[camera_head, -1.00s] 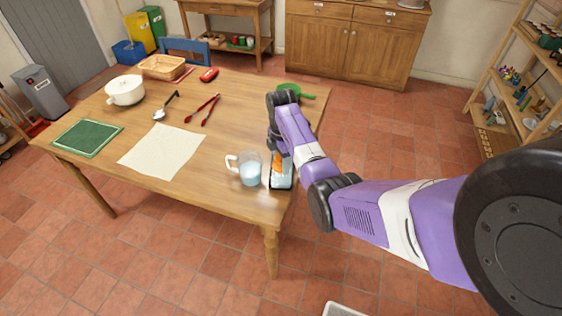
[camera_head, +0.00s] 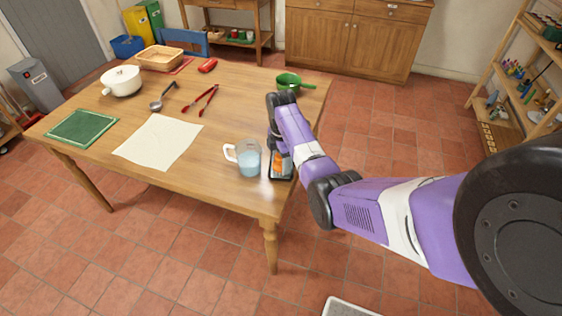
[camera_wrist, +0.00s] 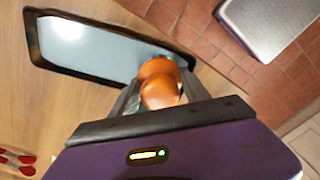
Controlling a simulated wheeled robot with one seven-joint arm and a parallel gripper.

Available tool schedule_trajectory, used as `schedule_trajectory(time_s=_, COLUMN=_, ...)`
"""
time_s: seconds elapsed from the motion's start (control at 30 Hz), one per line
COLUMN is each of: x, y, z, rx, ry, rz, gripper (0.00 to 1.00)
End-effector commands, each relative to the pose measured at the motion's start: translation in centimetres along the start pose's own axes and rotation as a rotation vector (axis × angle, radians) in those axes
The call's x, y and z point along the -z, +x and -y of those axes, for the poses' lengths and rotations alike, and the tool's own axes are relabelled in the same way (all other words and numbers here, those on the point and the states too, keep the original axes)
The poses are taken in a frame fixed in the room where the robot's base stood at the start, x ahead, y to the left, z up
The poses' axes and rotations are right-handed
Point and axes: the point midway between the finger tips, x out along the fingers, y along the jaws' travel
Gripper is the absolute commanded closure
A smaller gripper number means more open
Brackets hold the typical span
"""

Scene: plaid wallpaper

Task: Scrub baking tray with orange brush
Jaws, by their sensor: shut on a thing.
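The baking tray (camera_wrist: 100,52) is dark-rimmed with a pale grey inside and lies at the table's right edge. In the head view only its near part (camera_head: 281,172) shows beside my arm. The orange brush (camera_wrist: 160,84) is held between the fingers of my gripper (camera_wrist: 158,92), which is shut on it. It is over the tray's right end in the wrist view; whether its bristles touch the tray is hidden. In the head view a bit of orange (camera_head: 280,157) shows under my wrist.
A measuring jug (camera_head: 248,160) with bluish liquid stands just left of the tray. A green pan (camera_head: 289,81) is behind my wrist. Red tongs (camera_head: 200,104), a ladle (camera_head: 163,97), a paper sheet (camera_head: 158,141) and a white pot (camera_head: 121,81) lie farther left.

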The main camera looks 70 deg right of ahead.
Motion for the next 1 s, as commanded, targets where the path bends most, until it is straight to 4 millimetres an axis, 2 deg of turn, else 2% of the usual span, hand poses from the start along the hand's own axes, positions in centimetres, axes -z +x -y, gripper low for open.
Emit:
schedule_trajectory(time_s=0.87, x=-0.02, y=0.77, z=-0.04, rx=0.000, ry=0.000, rz=0.000, gripper=0.78)
schedule_trajectory(time_s=1.0, x=-0.47, y=0.93, z=-0.64, rx=-0.001, ry=0.001, rz=0.000, gripper=0.78)
